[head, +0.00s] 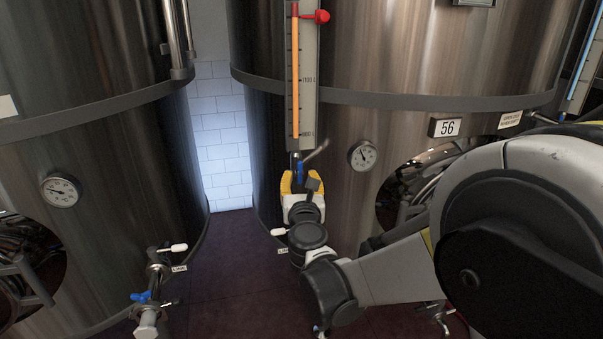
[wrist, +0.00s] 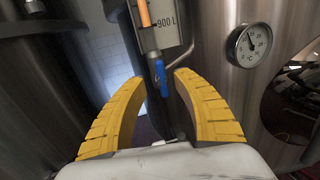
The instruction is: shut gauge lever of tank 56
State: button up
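Tank 56 (head: 345,220) is the large steel tank in the middle, with its number plate (head: 447,127) to the right. Its sight gauge (head: 304,80) holds an orange column and runs down the tank's front. The blue gauge lever (head: 300,170) is at the gauge's lower end. In the wrist view the blue lever (wrist: 161,77) hangs down, roughly in line with the gauge tube. My gripper (head: 299,183) is open, its yellow fingers (wrist: 158,84) on either side of the lever, with visible gaps. No contact shows. The lever's lower end is between the fingertips.
A round thermometer (head: 362,155) is right of the gauge, also in the wrist view (wrist: 249,45). A grey rod (head: 317,152) sticks out beside the lever. Another tank (head: 90,170) with a blue-handled valve (head: 141,297) stands left. A gap separates the tanks.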

aim_at(300, 170)
jog(key=w+b, duration=0.1)
jog(key=w, duration=0.4)
jog(key=shift+a, duration=0.15)
grip_shut()
